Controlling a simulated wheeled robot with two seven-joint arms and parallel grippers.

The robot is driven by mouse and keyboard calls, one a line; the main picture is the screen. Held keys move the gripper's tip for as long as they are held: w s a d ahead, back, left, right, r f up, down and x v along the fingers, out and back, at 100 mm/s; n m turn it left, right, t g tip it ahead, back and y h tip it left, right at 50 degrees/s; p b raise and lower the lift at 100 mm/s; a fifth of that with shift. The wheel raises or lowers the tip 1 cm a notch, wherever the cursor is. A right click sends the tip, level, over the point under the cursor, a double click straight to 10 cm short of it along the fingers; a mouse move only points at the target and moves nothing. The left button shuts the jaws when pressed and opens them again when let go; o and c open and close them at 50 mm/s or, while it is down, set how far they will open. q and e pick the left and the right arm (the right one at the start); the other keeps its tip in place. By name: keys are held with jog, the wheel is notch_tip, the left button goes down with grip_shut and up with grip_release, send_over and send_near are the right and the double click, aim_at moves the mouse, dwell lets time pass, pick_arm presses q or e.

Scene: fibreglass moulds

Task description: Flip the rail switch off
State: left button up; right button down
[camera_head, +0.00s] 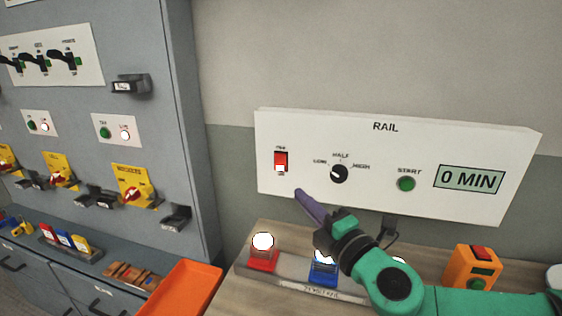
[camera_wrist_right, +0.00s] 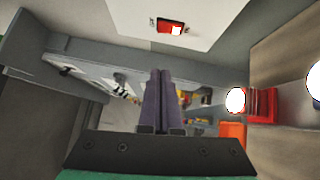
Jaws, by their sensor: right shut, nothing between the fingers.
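The white RAIL panel (camera_head: 345,195) is on the wall at centre right in the head view. The rail switch (camera_head: 281,161) is a red rocker at the panel's left end, with a pale lower part. It also shows at the top of the right wrist view (camera_wrist_right: 171,27). My right gripper (camera_head: 300,194) has purple fingers shut together and empty. In the head view its tips appear just below and right of the switch, near the panel's lower edge. In the right wrist view the fingers (camera_wrist_right: 162,75) appear below the switch, apart from it. My left gripper is not in view.
The panel also carries a black knob (camera_head: 339,174), a green START button (camera_head: 406,184) and a "0 MIN" display (camera_head: 469,180). Below are red (camera_head: 263,260) and blue (camera_head: 322,272) holders, an orange box (camera_head: 473,268) and an orange tray (camera_head: 180,290). A grey cabinet (camera_head: 185,120) stands left.

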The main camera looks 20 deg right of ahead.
jog(key=p, duration=0.4)
send_near(276, 158)
jog(key=s+a, duration=0.2)
pick_arm(q)
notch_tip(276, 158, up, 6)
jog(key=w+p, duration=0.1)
jog(key=p, duration=0.1)
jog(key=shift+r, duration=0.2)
pick_arm(e)
jog(key=w, duration=0.7)
jog(key=shift+w+d+r, duration=0.15)
jog(key=shift+w+d, duration=0.15)
jog(key=shift+d, duration=0.1)
jog(key=shift+r, duration=0.1)
